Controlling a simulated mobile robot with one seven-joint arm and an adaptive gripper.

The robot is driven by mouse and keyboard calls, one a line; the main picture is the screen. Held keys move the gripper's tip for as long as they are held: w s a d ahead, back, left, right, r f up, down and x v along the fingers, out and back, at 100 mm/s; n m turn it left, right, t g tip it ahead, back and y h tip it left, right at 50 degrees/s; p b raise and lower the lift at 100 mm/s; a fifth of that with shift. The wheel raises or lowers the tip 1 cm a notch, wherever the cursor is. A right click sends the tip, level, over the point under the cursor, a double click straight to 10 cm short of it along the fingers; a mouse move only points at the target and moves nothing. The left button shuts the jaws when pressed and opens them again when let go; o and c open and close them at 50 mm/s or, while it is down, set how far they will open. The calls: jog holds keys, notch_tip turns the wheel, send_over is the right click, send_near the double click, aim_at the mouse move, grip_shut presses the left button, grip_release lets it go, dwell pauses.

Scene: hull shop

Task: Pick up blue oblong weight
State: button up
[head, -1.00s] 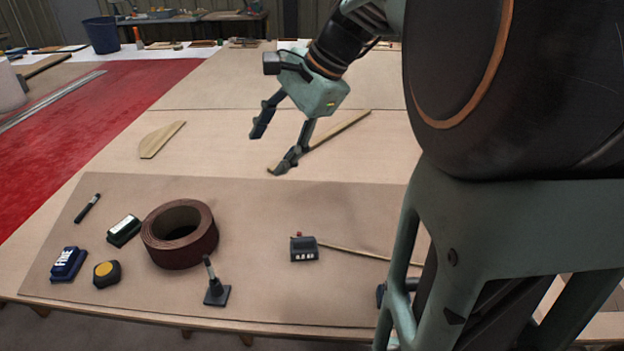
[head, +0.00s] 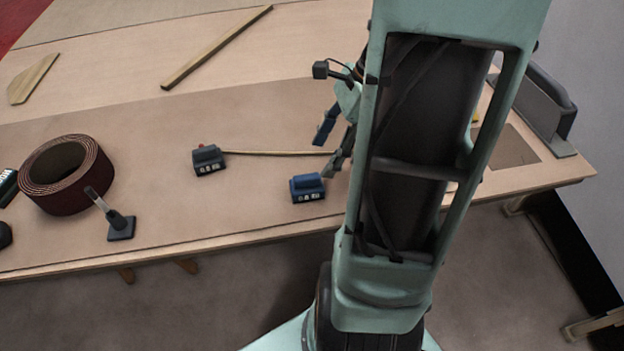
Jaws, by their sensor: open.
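A blue oblong weight (head: 308,189) with a white-marked label on its front lies on the brown mat near the table's front edge, in the head view. My gripper (head: 323,160) is open, with its fingers just behind and above the weight in the picture. The right finger's tip appears close to the weight's back right corner; I cannot tell whether it touches. Part of my gripper and wrist is hidden behind my own arm.
A dark grey weight (head: 208,161) with a red spot sits to the left, with a thin rod (head: 275,153) beside it. Further left are a brown coil (head: 66,176) and a small black stand (head: 121,227). A wooden strip (head: 217,48) lies behind.

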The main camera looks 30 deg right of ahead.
aim_at(311, 176)
jog(key=b+x, duration=0.2)
jog(key=x, duration=0.8)
jog(key=shift+s+a+f+b, duration=0.1)
jog(key=shift+a+f+b, duration=0.1)
jog(key=shift+a+b, duration=0.1)
jog(key=shift+c, duration=0.4)
jog(key=shift+d+r, duration=0.1)
grip_shut()
